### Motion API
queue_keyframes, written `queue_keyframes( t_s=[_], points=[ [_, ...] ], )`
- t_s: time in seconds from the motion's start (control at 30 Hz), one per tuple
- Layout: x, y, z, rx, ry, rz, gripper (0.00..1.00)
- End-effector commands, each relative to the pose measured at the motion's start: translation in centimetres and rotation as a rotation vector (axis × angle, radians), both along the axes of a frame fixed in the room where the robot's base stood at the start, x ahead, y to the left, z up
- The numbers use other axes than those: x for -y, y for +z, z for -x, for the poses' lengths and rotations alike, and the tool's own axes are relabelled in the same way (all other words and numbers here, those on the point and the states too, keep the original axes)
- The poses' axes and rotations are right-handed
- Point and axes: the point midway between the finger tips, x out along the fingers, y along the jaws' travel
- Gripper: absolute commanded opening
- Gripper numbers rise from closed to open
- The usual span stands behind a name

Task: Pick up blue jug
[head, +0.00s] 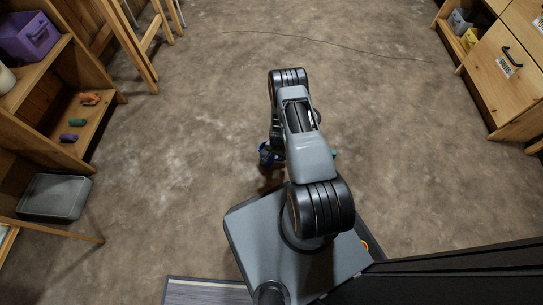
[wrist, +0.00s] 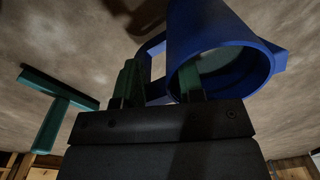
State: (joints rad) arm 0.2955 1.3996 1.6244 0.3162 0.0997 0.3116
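The blue jug (wrist: 215,28) is close in front of my gripper in the wrist view, its round mouth facing the camera. Its handle (wrist: 153,47) is on the left side. My gripper (wrist: 158,78) has its two green fingers apart. One finger is outside the jug by the handle, the other shows within the mouth. The handle and the near wall lie between them, and a gap shows there. Firm contact cannot be made out. In the head view the jug (head: 266,153) is mostly hidden behind my arm.
A green T-shaped thing (wrist: 56,103) is left of my gripper in the wrist view. Wooden shelving (head: 105,100) stands at left, with a purple bin (head: 30,38) and a grey tray (head: 56,196). A drawer cabinet (head: 500,75) is at right. The floor between is mostly clear.

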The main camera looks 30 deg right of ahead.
Motion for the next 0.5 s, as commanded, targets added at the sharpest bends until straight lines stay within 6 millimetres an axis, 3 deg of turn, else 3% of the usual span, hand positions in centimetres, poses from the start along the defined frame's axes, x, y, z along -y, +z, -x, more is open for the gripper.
queue_keyframes(
  t_s=[0.33,0.5],
  points=[
    [0.0,0.0,0.01,0.0,0.0,0.0,0.0],
    [0.02,-0.01,0.04,-0.001,-0.001,-0.001,0.0]
  ],
)
